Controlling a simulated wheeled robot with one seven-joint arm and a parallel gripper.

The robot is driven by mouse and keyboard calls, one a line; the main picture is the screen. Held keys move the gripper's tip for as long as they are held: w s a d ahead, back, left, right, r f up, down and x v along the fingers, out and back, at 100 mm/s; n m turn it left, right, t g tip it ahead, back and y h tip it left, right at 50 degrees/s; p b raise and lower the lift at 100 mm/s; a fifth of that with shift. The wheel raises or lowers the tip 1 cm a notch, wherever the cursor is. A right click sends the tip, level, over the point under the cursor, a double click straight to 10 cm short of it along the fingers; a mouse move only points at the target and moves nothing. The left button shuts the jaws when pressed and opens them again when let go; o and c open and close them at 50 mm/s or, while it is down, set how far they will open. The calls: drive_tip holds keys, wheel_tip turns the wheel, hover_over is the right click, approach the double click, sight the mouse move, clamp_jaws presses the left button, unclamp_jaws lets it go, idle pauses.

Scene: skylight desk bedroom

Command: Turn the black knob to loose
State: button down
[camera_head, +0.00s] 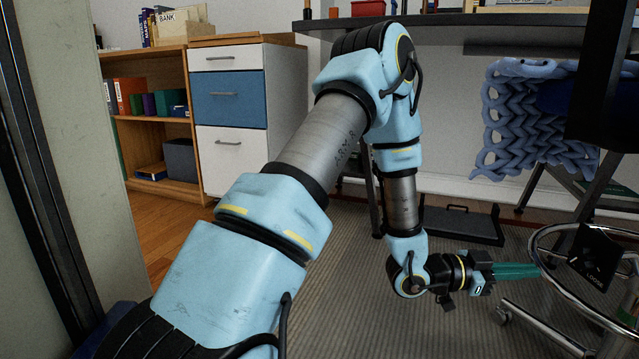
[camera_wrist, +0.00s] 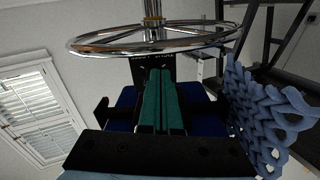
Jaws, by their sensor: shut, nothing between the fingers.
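A black square plate (camera_head: 597,252) with pale lettering that reads LOOSE stands at the chrome foot ring at the right of the head view. In the wrist view the black plate (camera_wrist: 140,68) shows behind my fingertips, just below the ring. I cannot make out the knob apart from the dark plate. My gripper (camera_head: 538,270) has long teal fingers, shut and empty. They point right toward the plate, with the tips at the ring's left edge. In the wrist view my gripper (camera_wrist: 160,73) overlaps the plate; I cannot tell whether it touches.
The chrome foot ring (camera_head: 545,235) curves around the plate, above a chrome wheeled base (camera_head: 520,318). A chunky blue knitted throw (camera_head: 530,115) hangs above and left of the plate. A dark desk (camera_head: 450,20) stands behind. A drawer cabinet (camera_head: 230,150) is at the left. Grey carpet (camera_head: 400,325) is clear.

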sight(554, 276)
drive_tip(key=shift+s+d+r+n, duration=0.1)
drive_tip(key=shift+d+n, duration=0.4)
drive_tip(key=shift+d, duration=1.2)
drive_tip(key=shift+d+r+n, duration=0.1)
drive_tip(key=shift+d+n, duration=0.4)
drive_tip(key=shift+d, duration=1.2)
drive_tip(key=shift+r, duration=0.15)
